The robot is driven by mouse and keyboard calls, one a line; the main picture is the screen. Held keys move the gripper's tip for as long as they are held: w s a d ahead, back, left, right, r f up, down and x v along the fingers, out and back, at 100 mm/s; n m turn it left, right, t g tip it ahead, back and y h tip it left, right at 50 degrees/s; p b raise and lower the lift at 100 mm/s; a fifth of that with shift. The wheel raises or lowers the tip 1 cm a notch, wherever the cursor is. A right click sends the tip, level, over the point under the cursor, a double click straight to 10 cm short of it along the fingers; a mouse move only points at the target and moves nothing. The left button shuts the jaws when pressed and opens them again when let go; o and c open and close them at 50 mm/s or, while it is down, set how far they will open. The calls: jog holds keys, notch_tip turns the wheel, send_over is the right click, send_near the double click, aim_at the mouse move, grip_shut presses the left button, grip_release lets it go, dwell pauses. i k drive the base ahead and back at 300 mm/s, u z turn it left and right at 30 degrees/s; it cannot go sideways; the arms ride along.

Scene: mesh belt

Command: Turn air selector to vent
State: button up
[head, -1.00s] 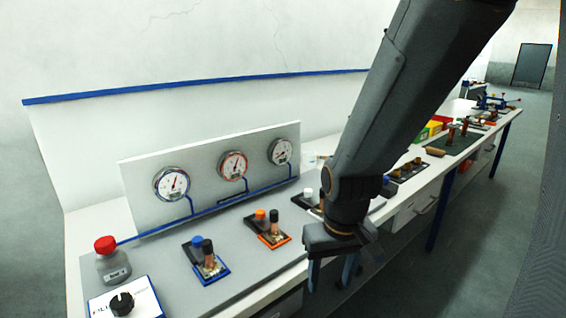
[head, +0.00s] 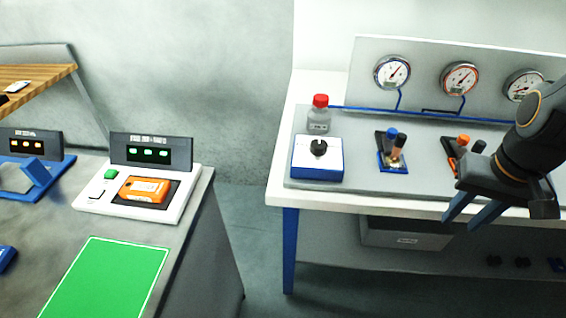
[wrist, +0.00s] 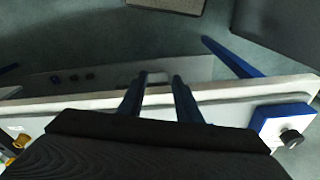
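The air selector appears to be the white-topped blue box (head: 304,171) with a black knob (head: 319,147), at the left end of the white bench in the head view. Its label is too small to read. In the wrist view the box (wrist: 268,118) and its knob (wrist: 291,138) are at the right. My gripper (head: 468,221) hangs at the bench's front edge, well to the right of the box, fingers pointing down. In the wrist view its two blue fingers (wrist: 157,85) are apart with nothing between them.
A red-capped bottle (head: 319,122) stands behind the box. Blue (head: 391,160) and orange (head: 457,155) valve units stand to the right, below round gauges (head: 392,73). A grey bench with an orange device (head: 143,190) and green mat (head: 105,280) is at left. Floor shows between the benches.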

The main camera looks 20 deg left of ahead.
aim_at(318, 147)
jog(key=u, duration=1.15)
jog(key=k, duration=1.3)
jog(key=z, duration=0.65)
jog(key=i, duration=1.55)
jog(key=u, duration=0.65)
